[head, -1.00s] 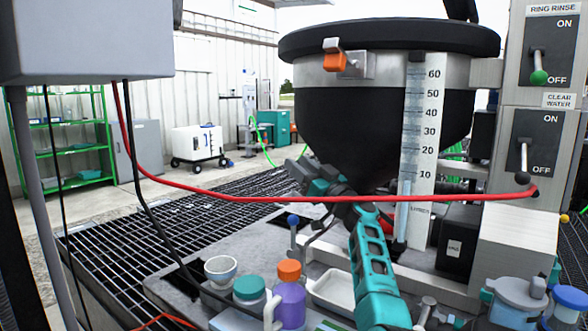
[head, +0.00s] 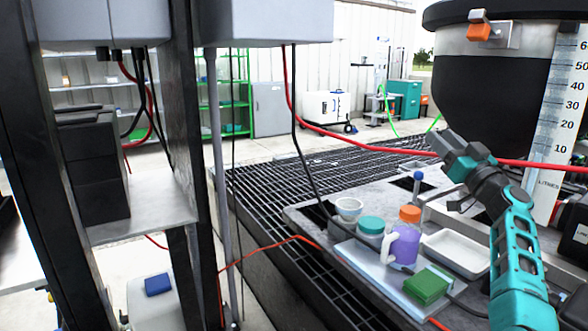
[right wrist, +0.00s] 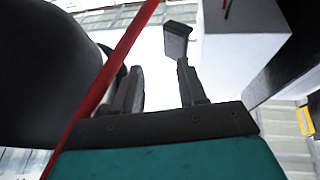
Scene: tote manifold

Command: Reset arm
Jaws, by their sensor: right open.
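My right arm (head: 517,260), teal and dark grey, rises from the lower right in the head view. Its gripper (head: 447,142) is raised above the work surface, in front of the black hopper (head: 490,75). In the right wrist view the two dark fingers (right wrist: 157,75) stand apart with nothing between them. A red hose (head: 385,146) passes close to the gripper in the head view. It also crosses in front of the gripper base in the right wrist view (right wrist: 112,70); I cannot tell whether it touches. My left gripper is not in view.
A dark metal frame (head: 190,130) stands at left.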

